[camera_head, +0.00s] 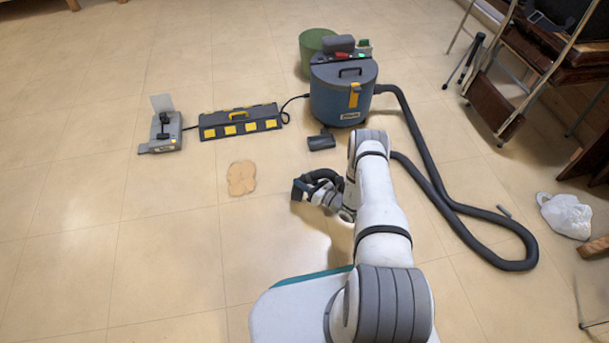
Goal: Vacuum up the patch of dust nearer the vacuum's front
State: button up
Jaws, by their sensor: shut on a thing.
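The vacuum (343,98) is a blue-and-grey canister standing upright at the back centre, with a green light on its top. Its dark hose (505,255) loops out to the right over the floor and comes back behind my arm. My gripper (320,190) is low over the floor in the middle, shut on a dark piece that looks like the hose's nozzle (303,186); my arm hides part of it. A tan dust patch (241,178) lies on the floor left of my gripper, apart from the nozzle. A brownish area (340,240) beside my arm may be dust or shadow.
A dark power strip (240,123) with yellow sockets is corded to the vacuum. A grey switch box (163,132) stands left of it. A dark block (321,141) lies before the vacuum. A green bin (313,47) stands behind. The left floor is clear.

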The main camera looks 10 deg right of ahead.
jog(key=shift+r+p, duration=0.55)
jog(key=shift+r, duration=0.65)
